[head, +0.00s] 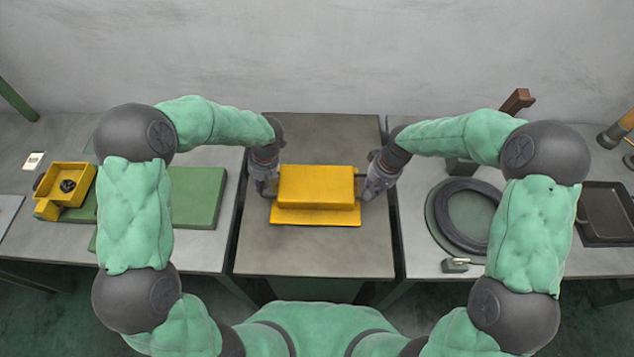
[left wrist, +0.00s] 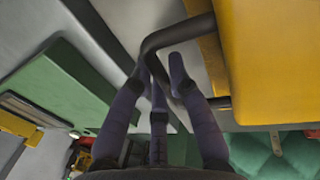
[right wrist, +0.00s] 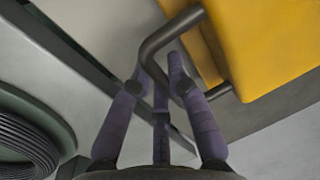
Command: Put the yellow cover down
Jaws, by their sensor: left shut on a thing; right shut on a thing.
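The yellow cover (head: 316,187) is a box-like piece with a flange along its front, at the middle section of the table in the head view. I cannot tell whether it touches the surface. My left gripper (head: 267,188) is at its left side, shut on a dark bar handle (left wrist: 180,38). The cover's yellow side also shows in the left wrist view (left wrist: 270,60). My right gripper (head: 372,190) is at its right side, shut on the other dark handle (right wrist: 165,38). The yellow side shows in the right wrist view (right wrist: 265,45).
The grey middle table (head: 315,256) is bare in front of the cover. Left stand a green block (head: 198,198) and a small yellow part (head: 66,182). Right lie a dark ring (head: 468,216), a small metal piece (head: 455,265) and a black tray (head: 606,213). Narrow gaps separate the table sections.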

